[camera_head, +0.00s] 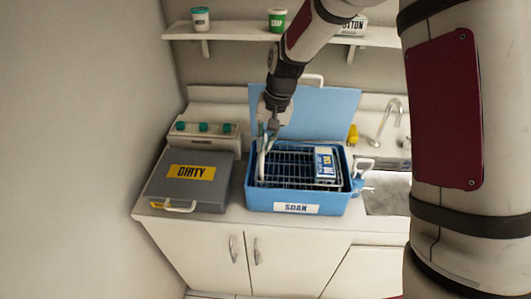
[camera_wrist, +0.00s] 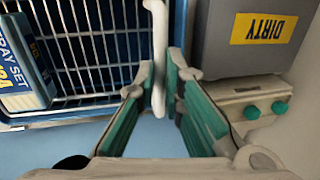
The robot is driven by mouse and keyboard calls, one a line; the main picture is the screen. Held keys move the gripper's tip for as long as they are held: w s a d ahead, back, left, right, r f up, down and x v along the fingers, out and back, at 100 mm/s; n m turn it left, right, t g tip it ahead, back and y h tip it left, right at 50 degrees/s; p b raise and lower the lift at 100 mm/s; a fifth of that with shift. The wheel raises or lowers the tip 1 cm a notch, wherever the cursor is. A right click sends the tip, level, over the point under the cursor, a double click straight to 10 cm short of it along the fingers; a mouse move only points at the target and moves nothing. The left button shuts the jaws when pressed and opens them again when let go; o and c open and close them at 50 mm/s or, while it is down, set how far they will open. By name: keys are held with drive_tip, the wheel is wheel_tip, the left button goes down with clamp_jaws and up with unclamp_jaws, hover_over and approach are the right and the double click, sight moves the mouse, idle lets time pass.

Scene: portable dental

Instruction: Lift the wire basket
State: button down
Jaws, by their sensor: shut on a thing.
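The wire basket (camera_head: 290,168) sits inside the blue bin labelled SOAK (camera_head: 330,204) on the counter. Its wire grid (camera_wrist: 95,40) also shows in the wrist view. A box marked TRAY SET (camera_head: 324,165) lies in the basket at its right side. My gripper (camera_head: 268,137) is over the basket's left side. In the wrist view, my gripper (camera_wrist: 165,95) has its green-padded fingers around the basket's white handle (camera_wrist: 158,50) and is shut on it. The head view does not clearly show whether the basket is raised off the bin floor.
A grey case labelled DIRTY (camera_head: 190,180) stands left of the bin, with a device with green knobs (camera_head: 203,133) behind it. The blue lid (camera_head: 335,105) stands upright behind the bin. A sink with a tap (camera_head: 388,120) is at the right. A shelf (camera_head: 240,35) hangs above.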

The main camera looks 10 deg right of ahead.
drive_tip(key=c, duration=1.7)
unclamp_jaws()
drive_tip(key=shift+r, duration=0.15)
drive_tip(key=r, duration=0.4)
drive_tip(key=d+r, duration=0.1)
drive_tip(key=r, duration=0.3)
drive_tip(key=d+r, duration=0.1)
drive_tip(key=r, duration=0.2)
drive_tip(key=shift+s+d+r, duration=0.15)
drive_tip(key=shift+s+r, duration=0.05)
drive_tip(key=shift+r, duration=0.2)
drive_tip(key=shift+r, duration=0.1)
drive_tip(key=s+d+r+n+t+h+b, duration=0.1)
drive_tip(key=s+d+r, duration=0.2)
drive_tip(key=s+r, duration=0.25)
drive_tip(key=s+d+r+t, duration=0.2)
drive_tip(key=s+d+r, duration=0.15)
drive_tip(key=s, duration=0.35)
drive_tip(key=s+d, duration=0.1)
drive_tip(key=s, duration=0.3)
drive_tip(key=s+d+t, duration=0.1)
drive_tip(key=s, duration=0.3)
drive_tip(key=s+d+n+t+h+b, duration=0.1)
drive_tip(key=s+d, duration=0.1)
drive_tip(key=s, duration=0.3)
drive_tip(key=shift+f, duration=0.1)
